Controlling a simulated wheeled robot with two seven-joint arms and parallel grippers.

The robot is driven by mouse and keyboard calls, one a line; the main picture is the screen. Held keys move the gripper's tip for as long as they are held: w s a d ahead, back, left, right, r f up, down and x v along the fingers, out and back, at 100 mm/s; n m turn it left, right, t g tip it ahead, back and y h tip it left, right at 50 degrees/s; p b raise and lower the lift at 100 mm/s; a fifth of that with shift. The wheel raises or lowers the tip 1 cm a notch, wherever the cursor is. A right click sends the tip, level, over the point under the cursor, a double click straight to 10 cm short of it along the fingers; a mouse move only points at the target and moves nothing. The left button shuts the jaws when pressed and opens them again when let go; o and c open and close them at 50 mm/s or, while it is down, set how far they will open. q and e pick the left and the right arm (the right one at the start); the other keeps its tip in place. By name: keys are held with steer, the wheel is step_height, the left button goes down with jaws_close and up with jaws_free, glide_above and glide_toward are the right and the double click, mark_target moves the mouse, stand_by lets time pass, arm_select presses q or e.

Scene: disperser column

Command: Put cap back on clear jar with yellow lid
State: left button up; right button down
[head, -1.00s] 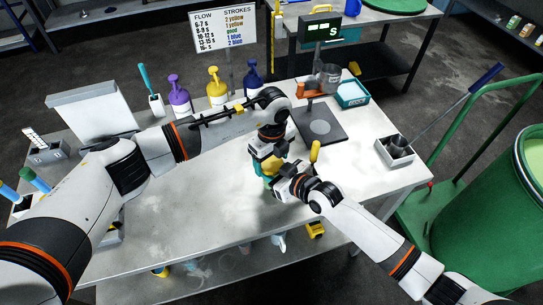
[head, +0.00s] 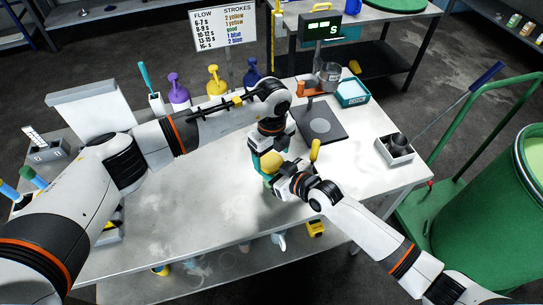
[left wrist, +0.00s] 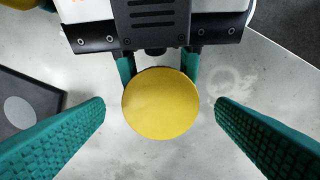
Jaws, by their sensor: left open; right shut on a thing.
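The yellow lid (head: 271,162) shows as a full round disc in the left wrist view (left wrist: 160,103). It lies on top between the teal fingers of my right gripper (left wrist: 158,68). The clear jar is hidden under the lid and the grippers, and I cannot tell how tightly the lid sits on it. My right gripper (head: 275,182) comes from the right and is shut on the jar, low over the table. My left gripper (head: 265,148) points down just above the lid. Its two textured teal fingers are wide open, one each side of the lid and apart from it.
Purple (head: 178,92), yellow (head: 215,82) and blue pump bottles line the back edge. A white box (head: 397,150) stands at right.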

arm_select(q)
steer(key=shift+r, duration=1.45)
steer(key=o, duration=0.5)
steer(key=shift+c, duration=0.2)
steer(key=shift+r, duration=0.1)
step_height(320, 180, up, 12)
arm_select(e)
steer(key=c, duration=0.7)
jaws_free()
steer(key=shift+c, duration=0.2)
